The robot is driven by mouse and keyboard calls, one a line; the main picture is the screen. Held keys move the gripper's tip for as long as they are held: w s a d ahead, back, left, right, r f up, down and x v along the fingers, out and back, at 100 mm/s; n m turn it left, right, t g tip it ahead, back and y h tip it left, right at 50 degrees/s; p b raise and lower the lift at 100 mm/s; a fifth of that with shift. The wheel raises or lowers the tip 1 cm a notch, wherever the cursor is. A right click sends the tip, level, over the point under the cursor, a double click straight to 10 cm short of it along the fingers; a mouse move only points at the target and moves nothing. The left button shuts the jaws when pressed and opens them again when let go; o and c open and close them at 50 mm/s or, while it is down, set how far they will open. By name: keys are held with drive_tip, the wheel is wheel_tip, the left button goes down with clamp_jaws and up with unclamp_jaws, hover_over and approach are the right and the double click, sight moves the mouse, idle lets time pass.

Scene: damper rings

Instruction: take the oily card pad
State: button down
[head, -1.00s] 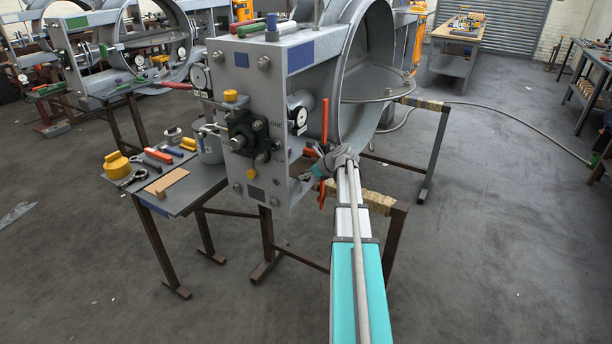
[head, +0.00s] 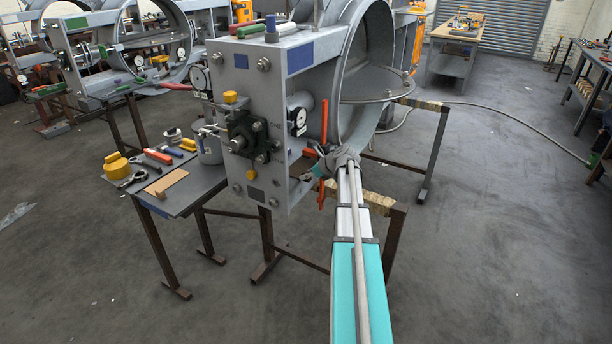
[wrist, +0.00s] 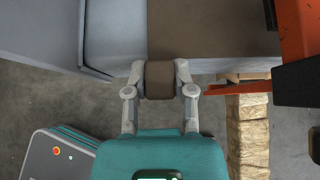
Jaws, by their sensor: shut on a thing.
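In the wrist view my gripper (wrist: 160,88) has its two grey fingers closed on a small dark brown pad (wrist: 159,76), which looks like the card pad. The pad's top end lies against or right in front of a wide brown surface (wrist: 215,30); I cannot tell whether they touch. Oil on the pad cannot be made out. In the head view my gripper is at the lower right edge of the grey damper plate (head: 268,180), mostly hidden by my wrist, and the held pad does not show.
An orange bar (wrist: 296,30) stands close to the right of my gripper. A wrapped trestle beam (wrist: 247,135) lies below right. A small side table (head: 208,190) holds a yellow pot (head: 116,165), tools and a brown card piece (head: 168,182).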

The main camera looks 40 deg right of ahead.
drive_tip(key=shift+s, duration=0.15)
drive_tip(key=shift+s+d, duration=0.35)
drive_tip(key=shift+s, duration=0.45)
drive_tip(key=shift+s+a, duration=0.15)
drive_tip(key=shift+a, duration=0.1)
idle(0.3)
drive_tip(key=shift+s+a, duration=0.4)
drive_tip(key=shift+a, duration=0.6)
drive_tip(key=shift+s+a, duration=0.45)
drive_tip(key=shift+a, duration=0.55)
drive_tip(key=shift+s+a, duration=0.4)
drive_tip(key=shift+a, duration=0.6)
drive_tip(key=shift+s, duration=0.25)
drive_tip(key=s+d, duration=0.4)
drive_tip(key=s, duration=0.7)
drive_tip(key=shift+d+r+p, duration=0.35)
drive_tip(key=shift+r+p, duration=0.05)
idle(0.8)
drive_tip(key=shift+s, duration=0.1)
idle(0.4)
